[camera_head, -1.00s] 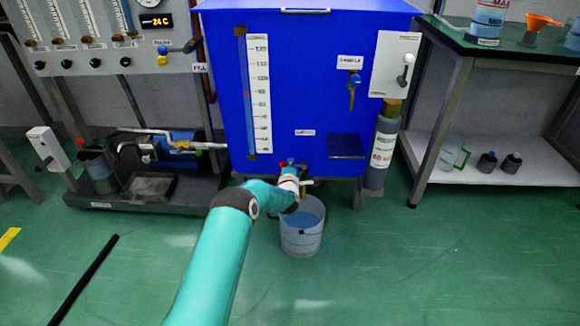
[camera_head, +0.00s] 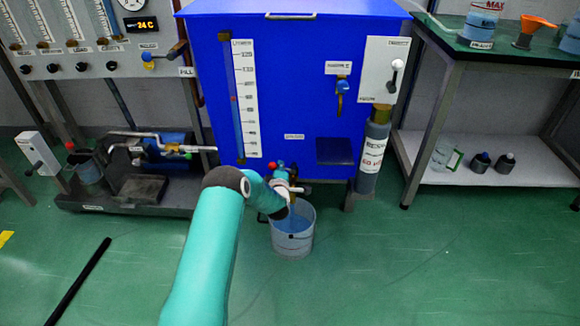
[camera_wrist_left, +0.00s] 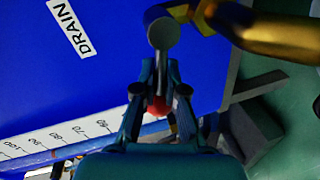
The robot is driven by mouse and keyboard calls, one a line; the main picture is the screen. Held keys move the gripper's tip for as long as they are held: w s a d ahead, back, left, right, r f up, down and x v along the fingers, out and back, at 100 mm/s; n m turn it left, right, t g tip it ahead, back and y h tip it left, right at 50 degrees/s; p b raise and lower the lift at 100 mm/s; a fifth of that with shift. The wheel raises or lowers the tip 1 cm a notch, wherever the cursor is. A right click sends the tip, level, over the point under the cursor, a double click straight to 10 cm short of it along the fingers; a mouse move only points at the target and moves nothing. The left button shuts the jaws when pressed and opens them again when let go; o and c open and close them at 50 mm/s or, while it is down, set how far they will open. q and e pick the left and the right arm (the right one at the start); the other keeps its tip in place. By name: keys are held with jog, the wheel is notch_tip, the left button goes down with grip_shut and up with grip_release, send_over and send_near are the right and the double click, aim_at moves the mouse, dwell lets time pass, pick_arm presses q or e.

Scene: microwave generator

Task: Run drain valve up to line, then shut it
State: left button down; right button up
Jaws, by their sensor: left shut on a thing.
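The blue tank (camera_head: 280,90) has a drain valve (camera_head: 297,189) low on its front; its label (camera_wrist_left: 70,26) reads DRAIN in the left wrist view. My left gripper (camera_head: 284,187) is at this valve. A pale blue stream shows above the liquid. A line on the bucket is not clearly readable. My right gripper is out of view.
A level scale (camera_head: 246,98) runs up the tank's left front. A pump unit (camera_head: 150,165) stands to the left, and a cylinder (camera_head: 371,160) hangs at the tank's right. A green-topped bench (camera_head: 470,48) is at the right.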

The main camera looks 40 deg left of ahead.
pick_arm(q)
jog(key=shift+s+a+f, duration=0.1)
jog(key=shift+s+a, duration=0.1)
jog(key=c, duration=1.2)
grip_release()
jog(key=shift+d, duration=0.1)
jog(key=shift+d, duration=0.1)
jog(key=v, duration=1.1)
jog(key=shift+s+d, duration=0.25)
jog(key=shift+s, duration=0.05)
